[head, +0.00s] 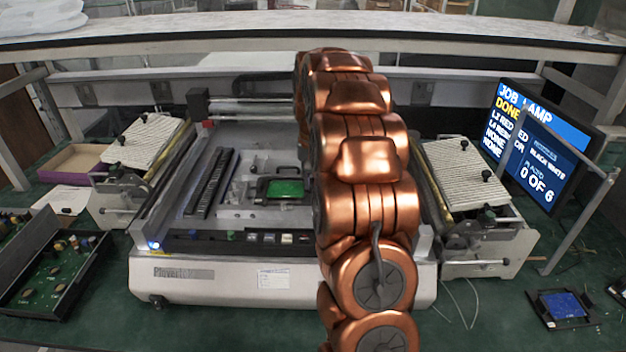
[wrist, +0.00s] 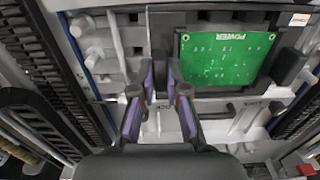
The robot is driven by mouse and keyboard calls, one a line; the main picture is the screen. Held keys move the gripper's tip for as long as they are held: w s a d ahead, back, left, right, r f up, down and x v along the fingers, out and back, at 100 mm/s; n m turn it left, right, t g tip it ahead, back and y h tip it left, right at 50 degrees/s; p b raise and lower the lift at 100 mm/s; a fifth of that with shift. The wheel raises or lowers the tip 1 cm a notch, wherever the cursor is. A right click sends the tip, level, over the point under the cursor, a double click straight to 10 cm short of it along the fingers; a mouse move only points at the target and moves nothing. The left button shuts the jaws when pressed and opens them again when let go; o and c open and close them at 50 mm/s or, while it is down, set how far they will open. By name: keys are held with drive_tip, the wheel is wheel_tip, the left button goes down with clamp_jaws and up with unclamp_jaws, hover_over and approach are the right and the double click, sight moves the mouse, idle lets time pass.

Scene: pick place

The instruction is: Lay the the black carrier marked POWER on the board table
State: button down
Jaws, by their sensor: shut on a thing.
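The black carrier (head: 262,189) with a green board marked POWER is over the machine's grey bed, left of my arm in the head view. In the wrist view the carrier (wrist: 285,72) lies flat, with its green board face up. My gripper (wrist: 162,88) is shut on the carrier's black left side, its two purple-sided fingers on either side of it. The board table, the grey bed (head: 236,213), is under and around the carrier. I cannot tell whether the carrier touches it.
A black slotted rail (head: 211,183) runs left of the bed. Feeder units with ribbed tops stand at left (head: 142,143) and right (head: 465,178). A screen (head: 545,140) is at the right. A blue-board carrier (head: 563,306) lies at front right. A shelf (head: 300,32) spans above the machine.

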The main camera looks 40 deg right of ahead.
drive_tip(key=c, duration=1.1)
unclamp_jaws()
drive_tip(key=shift+c, duration=0.3)
drive_tip(key=c, duration=0.3)
drive_tip(key=shift+r+p, duration=0.65)
drive_tip(key=shift+r, duration=2.9)
drive_tip(key=shift+a, duration=0.15)
